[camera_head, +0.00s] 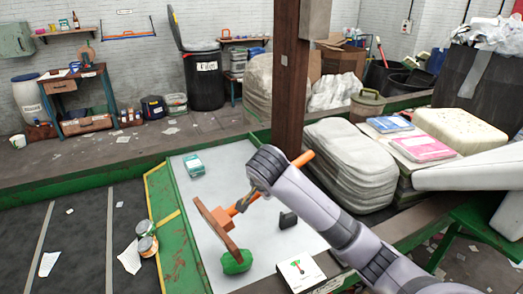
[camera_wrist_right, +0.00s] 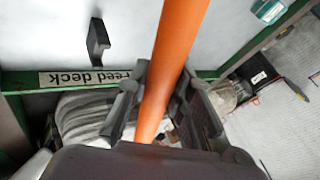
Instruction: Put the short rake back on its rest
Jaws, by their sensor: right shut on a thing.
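The short rake has an orange handle (camera_head: 301,160) and a brownish-orange head bar (camera_head: 222,236) over the pale deck. My right gripper (camera_head: 246,200) is shut on the handle; the handle also shows between its fingers in the right wrist view (camera_wrist_right: 172,60). A green lump (camera_head: 238,262) lies at the near end of the head bar; I cannot tell whether they touch. A small dark bracket (camera_head: 288,220), possibly the rest, stands on the deck right of the gripper, and also shows in the right wrist view (camera_wrist_right: 98,42). The rake is apart from it. My left gripper is not in view.
A white card with a tool picture (camera_head: 301,270) is at the deck's near edge. A teal box (camera_head: 194,165) lies on the far part of the deck (camera_head: 222,160). Two cans (camera_head: 146,240) stand at left. Stacked grey sacks (camera_head: 350,165) and a brown post (camera_head: 290,80) stand close behind.

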